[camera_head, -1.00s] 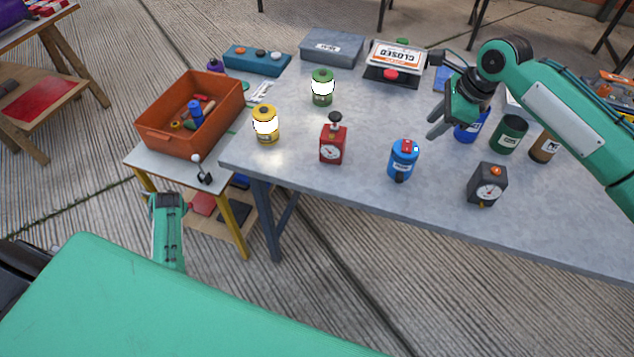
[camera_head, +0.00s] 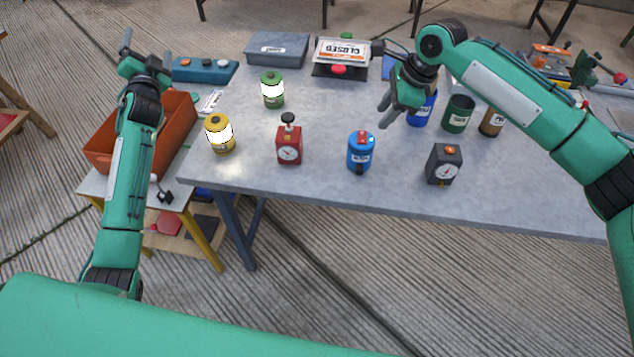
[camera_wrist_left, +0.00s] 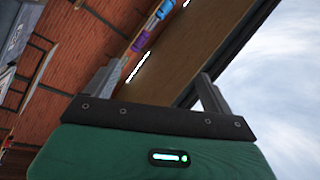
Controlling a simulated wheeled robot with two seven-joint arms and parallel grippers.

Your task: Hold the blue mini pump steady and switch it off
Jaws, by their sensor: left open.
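The blue mini pump (camera_head: 361,153) stands upright near the front edge of the grey table (camera_head: 330,188) in the head view. It has a red switch (camera_head: 362,138) on top and a dark part on its front. My left gripper (camera_head: 146,50) is raised at the upper left, far from the pump, open and empty. The left wrist view shows its two fingers apart (camera_wrist_left: 155,88), with only background between them. My right gripper (camera_head: 385,108) is above the table, behind and right of the pump. Its fingers look apart and hold nothing visible.
A red gauge box (camera_head: 289,150) stands left of the pump and a dark gauge box (camera_head: 443,165) right of it. Yellow (camera_head: 219,136) and green (camera_head: 272,97) canisters are further left. Several cups stand at the right. An orange bin (camera_head: 103,148) is below my left arm.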

